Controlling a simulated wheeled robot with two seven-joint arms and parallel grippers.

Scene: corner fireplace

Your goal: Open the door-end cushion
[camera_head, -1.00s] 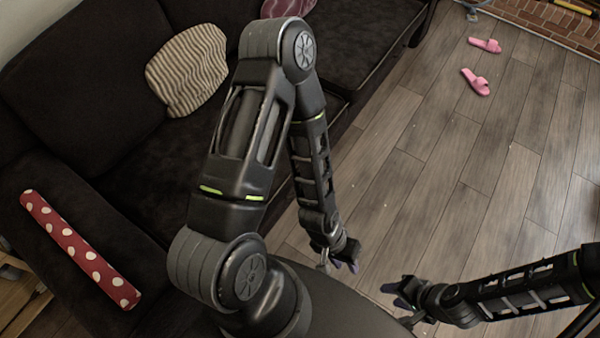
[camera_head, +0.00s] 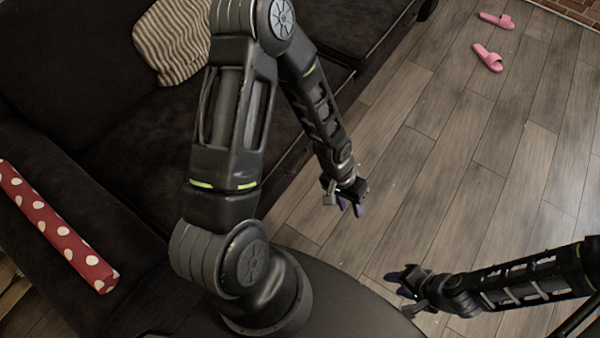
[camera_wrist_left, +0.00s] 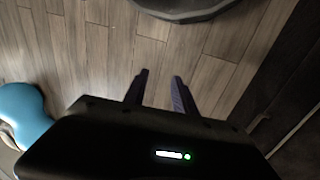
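A dark sofa fills the left and upper part of the head view. A cream and brown striped cushion (camera_head: 172,42) leans on its backrest, partly hidden by my left arm. A dark seat cushion (camera_head: 155,130) lies in front of it. I cannot tell which cushion is the door-end one. My left gripper (camera_head: 350,208) is open and empty, pointing down over the floor beside the sofa's front. Its two separated fingers also show in the left wrist view (camera_wrist_left: 160,88). My right gripper (camera_head: 394,284) looks open and empty, lower right, well away from the sofa.
A red, white-dotted roll (camera_head: 55,228) lies on the sofa's near arm (camera_head: 85,195). Two pink slippers (camera_head: 488,57) lie on the wooden floor, upper right. The floor (camera_head: 455,190) between them and my grippers is clear. A blue object (camera_wrist_left: 22,115) shows in the left wrist view.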

